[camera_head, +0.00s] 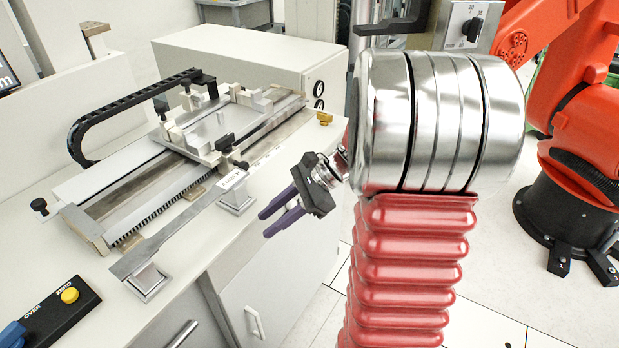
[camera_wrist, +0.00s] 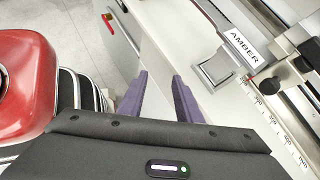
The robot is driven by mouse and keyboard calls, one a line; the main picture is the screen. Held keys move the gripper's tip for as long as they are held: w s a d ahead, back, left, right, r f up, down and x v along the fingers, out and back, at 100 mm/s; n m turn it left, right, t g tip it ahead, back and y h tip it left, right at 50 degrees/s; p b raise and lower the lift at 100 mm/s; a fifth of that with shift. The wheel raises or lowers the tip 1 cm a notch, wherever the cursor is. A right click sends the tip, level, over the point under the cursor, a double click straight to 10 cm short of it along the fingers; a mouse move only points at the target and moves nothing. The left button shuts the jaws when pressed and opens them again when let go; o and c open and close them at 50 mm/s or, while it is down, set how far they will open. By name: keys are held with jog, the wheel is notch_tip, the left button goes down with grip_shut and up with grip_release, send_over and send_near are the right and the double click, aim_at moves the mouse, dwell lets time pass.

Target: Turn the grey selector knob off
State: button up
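A dark grey selector knob (camera_head: 474,27) sits on a pale panel with the numbers 20, 35, 60 and 80 around it, at the top right of the head view. My arm partly hides the panel below and around it. The knob's pointer direction is too small to tell. My gripper (camera_head: 266,223) has purple fingers, points down and left, and is well to the left of and below the knob. The wrist view shows the two fingers (camera_wrist: 160,76) spread apart with nothing between them. The knob does not show in the wrist view.
A black control box (camera_head: 55,314) is at front left. An orange robot arm (camera_head: 585,110) stands at right.

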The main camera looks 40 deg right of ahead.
jog(key=d+f+m+t+h, duration=0.1)
jog(key=d+f+m+t, duration=0.3)
jog(key=d, duration=0.6)
jog(key=s+d+f+m+t+h, duration=0.1)
jog(key=d+f+m+t, duration=0.3)
jog(key=d+m, duration=0.5)
jog(key=s+d+f+m+t, duration=0.1)
jog(key=d+f+m+t, duration=0.3)
jog(key=d+m, duration=0.3)
jog(key=d, duration=0.4)
jog(key=shift+d+t+h, duration=0.2)
jog(key=shift+t+h, duration=0.2)
jog(key=x, duration=1.4)
jog(key=shift+c, duration=0.4)
